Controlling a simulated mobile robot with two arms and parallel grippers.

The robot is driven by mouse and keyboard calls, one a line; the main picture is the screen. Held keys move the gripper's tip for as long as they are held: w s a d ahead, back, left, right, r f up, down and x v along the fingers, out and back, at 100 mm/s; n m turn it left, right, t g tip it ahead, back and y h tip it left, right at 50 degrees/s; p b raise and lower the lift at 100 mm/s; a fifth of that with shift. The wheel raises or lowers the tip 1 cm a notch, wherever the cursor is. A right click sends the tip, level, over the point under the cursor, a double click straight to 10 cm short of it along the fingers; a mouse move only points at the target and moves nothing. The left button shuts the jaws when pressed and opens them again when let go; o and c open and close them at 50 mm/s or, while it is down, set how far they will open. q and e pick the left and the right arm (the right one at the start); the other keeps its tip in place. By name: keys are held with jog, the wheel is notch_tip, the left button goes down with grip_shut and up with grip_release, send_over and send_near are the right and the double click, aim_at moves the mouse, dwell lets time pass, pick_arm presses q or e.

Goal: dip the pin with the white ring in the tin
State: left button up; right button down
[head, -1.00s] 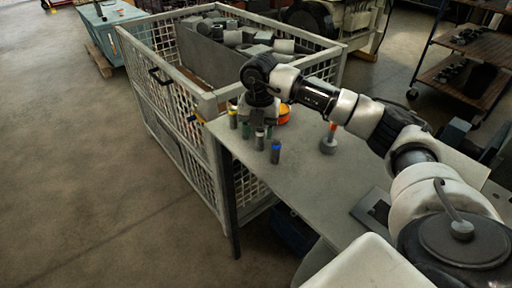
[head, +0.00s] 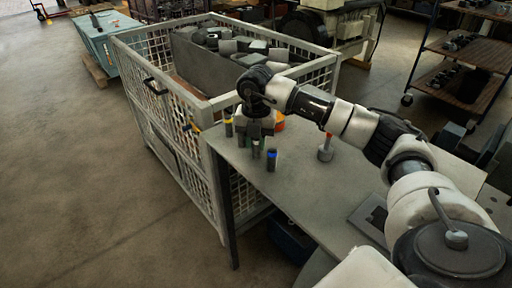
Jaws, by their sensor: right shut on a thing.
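My right gripper (head: 256,134) points down over the group of pins at the far left corner of the table. It is shut on the pin with the white ring (head: 256,150), which stands upright on the tabletop; the fingers hide its upper part. The orange tin (head: 280,124) stands just behind and to the right of the gripper, partly hidden by it. My left gripper is out of view.
A pin with a blue ring (head: 271,161) stands in front, right of the gripper. A pin with a yellow ring (head: 228,127) stands to the left. A grey piece with an orange-red top (head: 326,148) stands right. A mesh crate (head: 184,150) borders the grey table (head: 300,188).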

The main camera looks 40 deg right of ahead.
jog(key=c, duration=1.6)
grip_release()
grip_shut()
jog(key=shift+r, duration=0.1)
jog(key=shift+r+p, duration=1.55)
jog(key=shift+r, duration=0.35)
